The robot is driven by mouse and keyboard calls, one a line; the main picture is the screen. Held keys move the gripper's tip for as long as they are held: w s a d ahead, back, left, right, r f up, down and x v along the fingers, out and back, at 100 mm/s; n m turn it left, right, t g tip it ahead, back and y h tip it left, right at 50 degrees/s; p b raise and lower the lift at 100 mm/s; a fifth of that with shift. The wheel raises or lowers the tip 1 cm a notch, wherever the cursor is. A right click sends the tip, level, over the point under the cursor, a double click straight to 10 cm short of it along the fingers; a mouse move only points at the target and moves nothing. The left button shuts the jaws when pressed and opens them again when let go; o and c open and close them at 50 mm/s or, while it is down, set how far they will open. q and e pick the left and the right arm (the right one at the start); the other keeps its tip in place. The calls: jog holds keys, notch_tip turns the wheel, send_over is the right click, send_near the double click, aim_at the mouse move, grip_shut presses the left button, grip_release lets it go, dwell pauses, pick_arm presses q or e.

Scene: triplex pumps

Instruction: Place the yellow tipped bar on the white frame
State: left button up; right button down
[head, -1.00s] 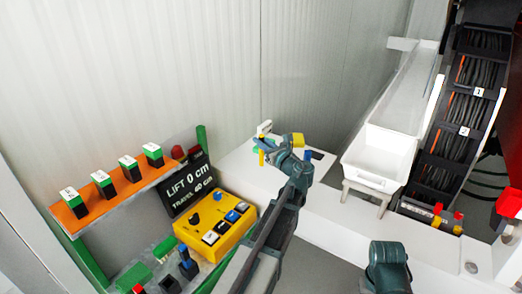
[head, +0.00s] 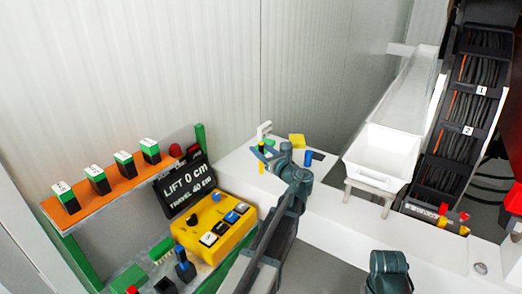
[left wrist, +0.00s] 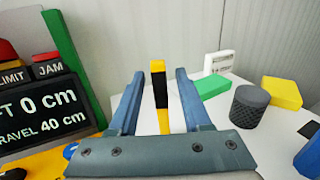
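The yellow tipped bar (left wrist: 158,82) stands upright in the left wrist view, yellow at its top and lower part with a black band between. In the head view its yellow end (head: 261,168) shows beside my left gripper (head: 262,151). The left gripper (left wrist: 158,82) is open, with one finger on each side of the bar and visible gaps to it. A small white upright piece (left wrist: 218,63), perhaps the white frame, stands behind and right of the bar; it also shows in the head view (head: 264,130).
A yellow block (left wrist: 282,92), a green block (left wrist: 212,86) and a dark knurled cylinder (left wrist: 248,106) stand right of the gripper. A yellow control box (head: 216,228) and lift sign (head: 186,187) are left. A white bin (head: 380,158) stands right.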

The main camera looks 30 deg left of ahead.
pick_arm(q)
jog(key=shift+r, duration=0.25)
jog(key=v, duration=1.2)
jog(key=shift+f, duration=0.1)
